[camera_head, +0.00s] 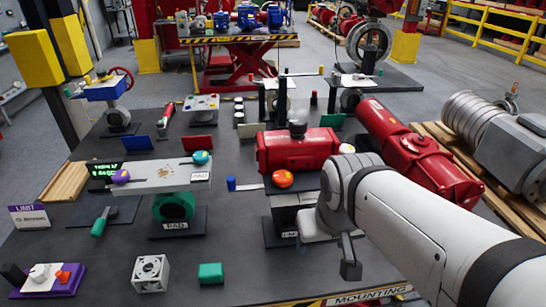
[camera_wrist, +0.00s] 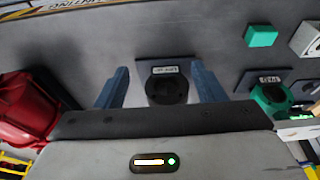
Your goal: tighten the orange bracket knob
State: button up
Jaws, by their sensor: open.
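The orange knob (camera_head: 282,178) sits at the front of the red actuator (camera_head: 297,150) in the head view, just left of my wrist. It is not seen in the wrist view. My gripper (camera_wrist: 159,72) is open in the wrist view, with two blue fingers apart and nothing held. Between and beyond them is a black ring (camera_wrist: 167,90) on a labelled dark plate (camera_wrist: 165,66). In the head view my arm comes in from the right and its wrist hides part of the stand below the actuator. The fingers are not clear there.
A pale plate with a purple knob (camera_head: 121,176) and a blue knob (camera_head: 201,157) stands left on a green ring (camera_head: 174,206). A green block (camera_head: 210,273) and a white cube (camera_head: 150,273) lie in front. A large red cylinder (camera_head: 415,150) lies behind my arm.

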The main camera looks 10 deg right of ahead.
aim_at(282, 179)
jog(key=u, duration=0.1)
jog(key=k, duration=0.55)
jog(key=z, duration=1.9)
jog(key=k, duration=1.05)
jog(key=u, duration=1.65)
jog(key=i, duration=1)
jog(key=u, duration=0.05)
